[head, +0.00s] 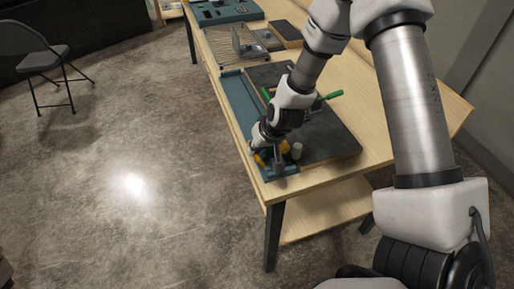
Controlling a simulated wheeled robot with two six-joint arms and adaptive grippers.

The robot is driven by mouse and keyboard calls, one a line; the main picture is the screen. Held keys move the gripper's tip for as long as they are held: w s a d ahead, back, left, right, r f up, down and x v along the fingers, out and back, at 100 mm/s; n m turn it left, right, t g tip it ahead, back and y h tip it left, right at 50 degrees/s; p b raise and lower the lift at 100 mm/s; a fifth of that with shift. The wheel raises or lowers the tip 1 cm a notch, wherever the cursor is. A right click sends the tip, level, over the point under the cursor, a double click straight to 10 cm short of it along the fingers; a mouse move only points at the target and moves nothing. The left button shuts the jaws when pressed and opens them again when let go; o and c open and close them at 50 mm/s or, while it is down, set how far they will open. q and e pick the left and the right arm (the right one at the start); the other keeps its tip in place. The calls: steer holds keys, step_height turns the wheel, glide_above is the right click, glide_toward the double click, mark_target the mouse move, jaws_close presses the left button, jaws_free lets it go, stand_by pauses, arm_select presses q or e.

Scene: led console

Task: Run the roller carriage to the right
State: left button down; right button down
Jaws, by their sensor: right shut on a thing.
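My right gripper (271,150) reaches down at the near end of a long blue rail-like base (240,101) on the wooden table. It is shut on what looks like the roller carriage (278,168), a small grey part at that near end. Yellow-orange pieces show around the fingers. My gripper and wrist hide much of the carriage, so its exact shape and the grip points cannot be made out. My left gripper is not in view.
A dark panel (330,140) lies beside the blue base, with a green handle (331,95) and a small pale cylinder (297,150). A wire rack (236,45) and a blue tray (222,12) stand farther along. A folding chair (42,60) stands on open floor.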

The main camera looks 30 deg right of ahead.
steer(key=c, duration=1.4)
jaws_free()
steer(key=shift+w, duration=0.15)
steer(key=shift+c, duration=0.2)
steer(key=v, duration=1.2)
steer(key=shift+f, duration=0.1)
